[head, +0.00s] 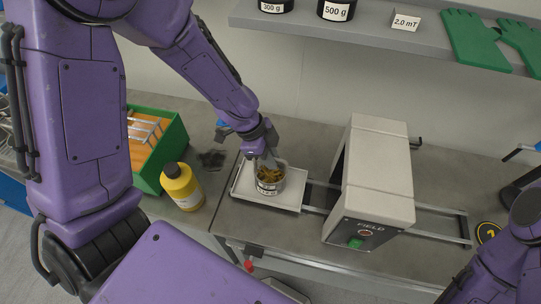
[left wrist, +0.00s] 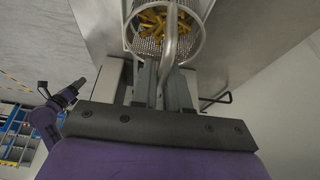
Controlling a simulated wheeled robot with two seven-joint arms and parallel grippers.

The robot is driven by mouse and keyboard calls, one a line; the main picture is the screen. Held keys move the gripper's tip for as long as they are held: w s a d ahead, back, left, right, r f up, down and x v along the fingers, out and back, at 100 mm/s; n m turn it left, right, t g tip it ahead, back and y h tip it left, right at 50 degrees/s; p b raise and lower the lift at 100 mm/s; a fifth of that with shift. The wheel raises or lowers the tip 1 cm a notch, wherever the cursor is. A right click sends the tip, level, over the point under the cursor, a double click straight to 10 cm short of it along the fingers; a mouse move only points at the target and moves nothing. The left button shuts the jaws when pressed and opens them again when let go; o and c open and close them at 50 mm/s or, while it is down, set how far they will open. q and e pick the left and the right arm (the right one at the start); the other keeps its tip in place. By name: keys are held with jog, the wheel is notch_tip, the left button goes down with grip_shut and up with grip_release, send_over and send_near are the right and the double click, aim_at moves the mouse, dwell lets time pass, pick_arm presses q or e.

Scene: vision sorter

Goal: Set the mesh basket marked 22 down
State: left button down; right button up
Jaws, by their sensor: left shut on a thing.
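The mesh basket (head: 268,187) is a small round metal basket holding brass-yellow pieces, with a white label too small to read surely. It is over the pale tray plate (head: 240,191) left of the grey housing, and looks upright. Whether its bottom touches the plate I cannot tell. My left gripper (head: 267,160) comes from above and behind and is shut on the basket's handle. In the left wrist view the basket (left wrist: 146,41) shows beyond the closed fingers (left wrist: 165,88). A dark gripper-like end of my other arm (left wrist: 72,92) shows small, its jaws unclear.
A grey box housing (head: 378,175) over rails stands right of the tray plate. A yellow bottle (head: 182,188) and a green crate (head: 175,142) stand to the left. A shelf (head: 350,30) with weights and green gloves (head: 475,42) runs along the back wall.

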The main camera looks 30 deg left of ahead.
pick_arm(q)
jog(key=c, duration=1.1)
grip_release()
jog(key=shift+s, duration=0.1)
jog(key=shift+r, duration=0.1)
jog(key=v, duration=0.7)
jog(key=p+v, duration=0.2)
jog(key=v, duration=0.3)
